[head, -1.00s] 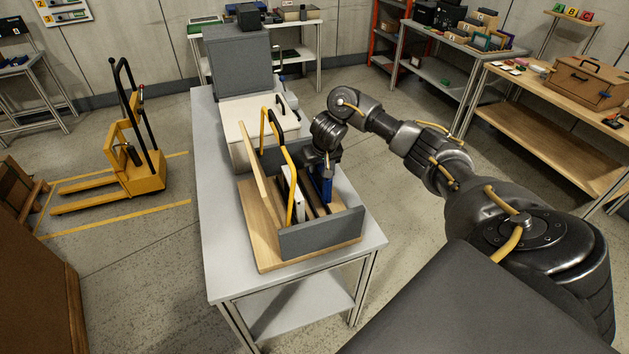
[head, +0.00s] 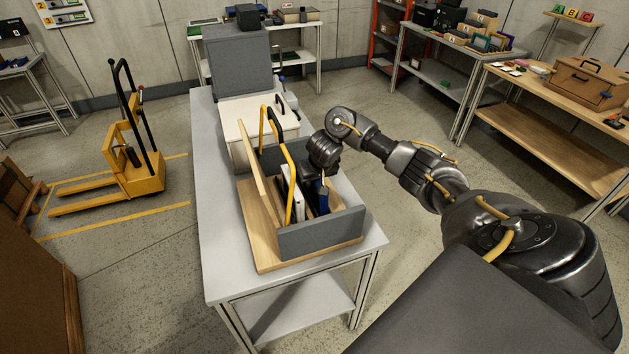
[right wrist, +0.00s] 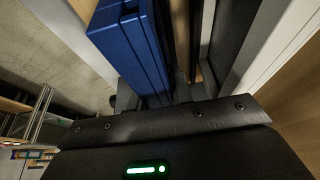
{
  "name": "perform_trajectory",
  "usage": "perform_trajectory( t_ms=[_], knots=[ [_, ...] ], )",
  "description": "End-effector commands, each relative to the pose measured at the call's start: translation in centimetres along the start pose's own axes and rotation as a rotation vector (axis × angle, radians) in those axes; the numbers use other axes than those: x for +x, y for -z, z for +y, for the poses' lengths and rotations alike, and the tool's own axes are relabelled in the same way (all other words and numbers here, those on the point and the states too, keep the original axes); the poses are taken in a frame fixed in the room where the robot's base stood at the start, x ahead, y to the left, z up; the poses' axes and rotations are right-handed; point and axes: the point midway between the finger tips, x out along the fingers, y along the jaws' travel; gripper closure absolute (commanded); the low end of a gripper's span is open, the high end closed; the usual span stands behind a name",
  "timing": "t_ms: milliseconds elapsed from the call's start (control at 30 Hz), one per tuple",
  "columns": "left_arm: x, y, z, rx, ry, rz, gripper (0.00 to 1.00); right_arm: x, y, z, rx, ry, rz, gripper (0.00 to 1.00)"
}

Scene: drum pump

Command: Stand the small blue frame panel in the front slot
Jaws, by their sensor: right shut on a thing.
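The small blue frame panel (head: 323,198) is upright in my right gripper (head: 319,179), inside the right-hand part of a slotted rack (head: 320,233) on the grey table. In the right wrist view the blue panel (right wrist: 128,45) fills the upper left, with the fingers closed on it. Dark slats and a pale panel lie beside it on the right. The rack's front wall hides the panel's lower edge, so I cannot tell whether it is seated in a slot. My left gripper is out of view.
A white panel (head: 297,190) and a yellow-edged frame (head: 288,180) stand in the rack left of the blue panel. A cream box (head: 237,119) and a grey cabinet (head: 238,68) stand behind. The table's front left is clear.

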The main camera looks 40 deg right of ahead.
Motion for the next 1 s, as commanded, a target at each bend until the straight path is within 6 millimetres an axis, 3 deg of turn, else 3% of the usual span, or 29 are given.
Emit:
perform_trajectory(
  t_ms=[33,67,200,567,1000],
  knots=[
    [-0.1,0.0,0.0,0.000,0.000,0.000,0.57,0.1,-0.1,0.0,0.000,0.000,0.000,1.00],
    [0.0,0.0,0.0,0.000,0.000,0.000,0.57,0.2,-0.1,0.0,0.000,0.000,-0.001,0.76],
    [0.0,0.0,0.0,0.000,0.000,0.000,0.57,0.1,-0.1,0.0,0.000,0.000,0.000,0.57],
    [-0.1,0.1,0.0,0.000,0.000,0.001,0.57,-0.3,0.1,0.0,0.001,0.000,0.001,0.57],
    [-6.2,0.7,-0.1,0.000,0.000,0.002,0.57,-9.2,0.5,0.1,-0.003,-0.001,0.004,0.57]
  ],
)
